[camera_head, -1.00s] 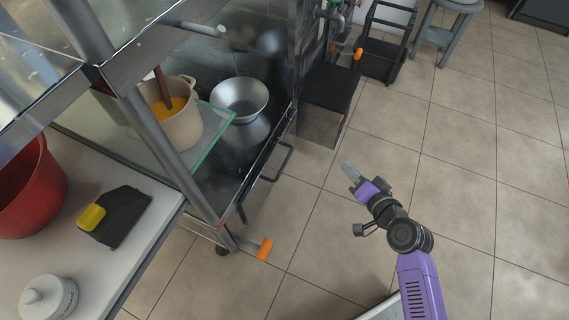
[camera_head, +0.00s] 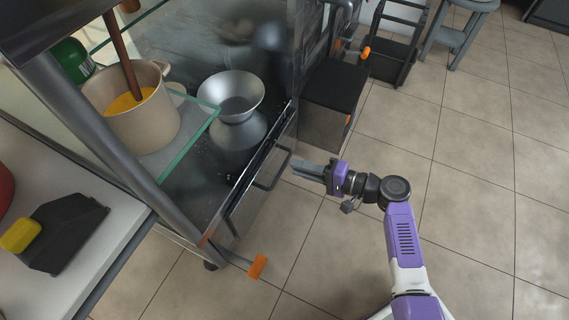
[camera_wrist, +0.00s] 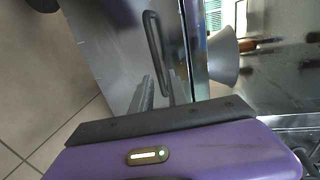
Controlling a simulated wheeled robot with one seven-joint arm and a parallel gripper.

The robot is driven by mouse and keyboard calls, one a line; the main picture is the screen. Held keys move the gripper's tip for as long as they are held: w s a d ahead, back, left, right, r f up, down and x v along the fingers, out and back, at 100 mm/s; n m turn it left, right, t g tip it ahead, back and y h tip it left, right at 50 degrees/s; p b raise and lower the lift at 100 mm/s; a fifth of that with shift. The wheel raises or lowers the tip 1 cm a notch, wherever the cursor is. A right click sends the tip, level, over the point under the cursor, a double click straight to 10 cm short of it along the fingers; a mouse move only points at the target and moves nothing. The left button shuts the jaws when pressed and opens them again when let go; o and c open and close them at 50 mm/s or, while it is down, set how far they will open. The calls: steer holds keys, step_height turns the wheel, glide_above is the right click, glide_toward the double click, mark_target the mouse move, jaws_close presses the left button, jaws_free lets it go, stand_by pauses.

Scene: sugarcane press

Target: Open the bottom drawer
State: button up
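A dark bar handle (camera_head: 273,169) sits on the front of the metal press cabinet, just below its top edge. In the wrist view the same handle (camera_wrist: 153,42) stands upright on a grey metal drawer front (camera_wrist: 110,40). It is the only drawer handle I can make out, and the front looks closed. My gripper (camera_head: 298,168) is just right of the handle in the head view, pointing at it. In the wrist view its two fingers (camera_wrist: 160,90) are apart, near the handle's lower end.
A metal funnel-like bowl (camera_head: 231,97) and a beige pot (camera_head: 132,112) stand on the cabinet side. An orange-tipped lever (camera_head: 257,266) sticks out low at the cabinet's near corner. A black-topped box (camera_head: 333,90) stands beyond.

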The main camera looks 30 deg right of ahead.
mark_target(285, 163)
steer(key=shift+b+x, duration=0.75)
steer(key=shift+x, duration=1.85)
jaws_close()
steer(key=shift+d, duration=0.1)
